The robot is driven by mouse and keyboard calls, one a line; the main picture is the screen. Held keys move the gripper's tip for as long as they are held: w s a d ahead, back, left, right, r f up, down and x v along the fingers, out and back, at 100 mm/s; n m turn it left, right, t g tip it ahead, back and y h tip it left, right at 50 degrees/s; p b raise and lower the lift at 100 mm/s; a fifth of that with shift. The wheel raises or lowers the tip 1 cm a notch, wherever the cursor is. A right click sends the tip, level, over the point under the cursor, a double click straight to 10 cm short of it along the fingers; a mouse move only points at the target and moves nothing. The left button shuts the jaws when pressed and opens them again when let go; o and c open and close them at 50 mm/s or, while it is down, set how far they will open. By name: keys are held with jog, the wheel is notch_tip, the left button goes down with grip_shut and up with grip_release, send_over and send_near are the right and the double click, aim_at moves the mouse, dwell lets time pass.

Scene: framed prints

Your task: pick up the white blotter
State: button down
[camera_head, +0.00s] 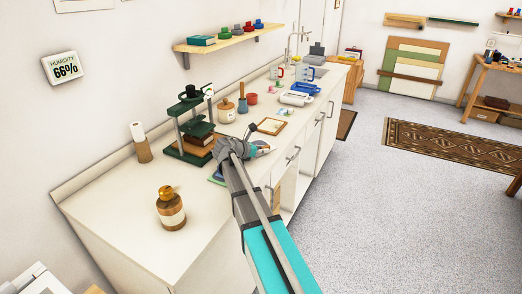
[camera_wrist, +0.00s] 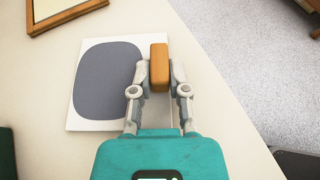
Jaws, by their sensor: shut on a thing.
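My gripper (camera_wrist: 159,75) is shut on a small orange-brown block (camera_wrist: 159,60), held upright in the picture between the two grey fingertips. Below the block, a whitish strip shows between the fingers, and I cannot tell if it belongs to the block or to what lies beneath. A white rectangular sheet or board (camera_wrist: 84,125) with a rounded grey patch lies on the counter under and left of the fingers. I cannot tell for sure which of these is the white blotter. In the head view my arm's end mostly hides this spot.
A wooden frame (camera_head: 272,127) lies just beyond on the counter. A green press (camera_head: 187,150) stands to the left, with a brown bottle (camera_head: 170,209) nearer. A white item (camera_head: 294,98) and a blue one lie farther along. The counter's front edge (camera_wrist: 222,90) is close on the right.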

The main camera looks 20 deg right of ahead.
jog(key=shift+r, duration=0.1)
jog(key=shift+r+p, duration=0.95)
jog(key=shift+p, duration=0.05)
jog(key=s+d+r+p, duration=0.4)
jog(key=s+r+p, duration=0.6)
jog(key=s, duration=0.3)
jog(key=shift+s+d+r+p, duration=0.15)
jog(key=shift+s+r+p, duration=0.05)
jog(key=shift+r+p, duration=0.25)
